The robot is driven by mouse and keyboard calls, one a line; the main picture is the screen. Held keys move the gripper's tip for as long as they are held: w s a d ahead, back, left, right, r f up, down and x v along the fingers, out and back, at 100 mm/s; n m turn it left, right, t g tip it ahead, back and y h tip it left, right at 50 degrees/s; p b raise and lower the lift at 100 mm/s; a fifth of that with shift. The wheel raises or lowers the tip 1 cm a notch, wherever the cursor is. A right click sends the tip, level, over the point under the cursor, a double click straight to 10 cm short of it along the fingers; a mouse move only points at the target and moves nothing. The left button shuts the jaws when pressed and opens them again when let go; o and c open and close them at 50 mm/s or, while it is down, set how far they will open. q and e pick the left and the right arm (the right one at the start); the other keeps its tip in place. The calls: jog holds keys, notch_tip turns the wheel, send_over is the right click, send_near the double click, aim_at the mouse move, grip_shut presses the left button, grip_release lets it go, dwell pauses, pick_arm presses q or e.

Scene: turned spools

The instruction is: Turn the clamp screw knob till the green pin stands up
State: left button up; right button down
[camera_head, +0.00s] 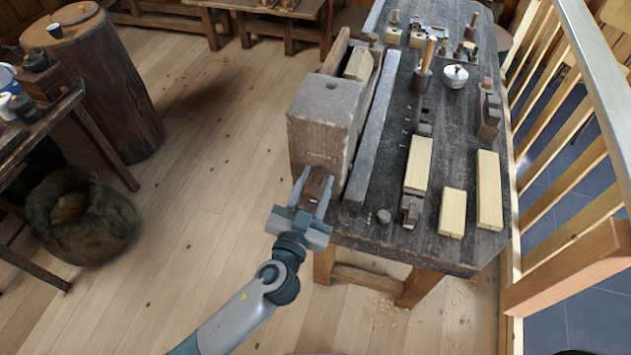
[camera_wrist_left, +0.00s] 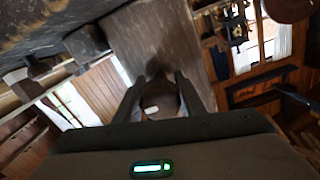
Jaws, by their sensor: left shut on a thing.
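The brown clamp screw knob (camera_head: 315,184) sits at the near end of a large grey-brown block (camera_head: 322,115) at the bench's left edge. My left gripper (camera_head: 314,176) reaches up to it from below, with one finger on each side, shut on it. In the left wrist view the knob (camera_wrist_left: 160,97) is a dark round shape between the two fingers, with a small white mark facing the camera. The block (camera_wrist_left: 155,40) rises behind it. I cannot make out a green pin in either view. My right gripper is not in view.
The dark workbench (camera_head: 375,235) carries pale wood blocks (camera_head: 453,212), a chisel-like tool (camera_head: 422,80) and a white lidded pot (camera_head: 454,76). A wooden railing (camera_head: 590,80) runs along the right. The floor (camera_head: 200,190) to the left is open, up to a sack (camera_head: 80,215) and a stump (camera_head: 95,80).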

pick_arm(q)
jog(key=shift+m, duration=0.4)
jog(key=shift+m, duration=0.6)
jog(key=m, duration=0.3)
jog(key=m+p, duration=0.1)
jog(key=m, duration=0.2)
jog(key=shift+m, duration=0.4)
jog(key=m+p, duration=0.1)
jog(key=m, duration=0.2)
jog(key=shift+m, duration=0.4)
jog(key=m, duration=0.2)
jog(key=shift+m+p, duration=0.3)
jog(key=shift+p, duration=0.05)
jog(key=m+p, duration=0.1)
jog(key=m, duration=0.3)
jog(key=shift+m, duration=0.3)
jog(key=m+p, duration=0.1)
jog(key=m, duration=0.3)
jog(key=shift+m+p, duration=0.4)
jog(key=shift+f+m, duration=0.1)
jog(key=shift+m, duration=0.5)
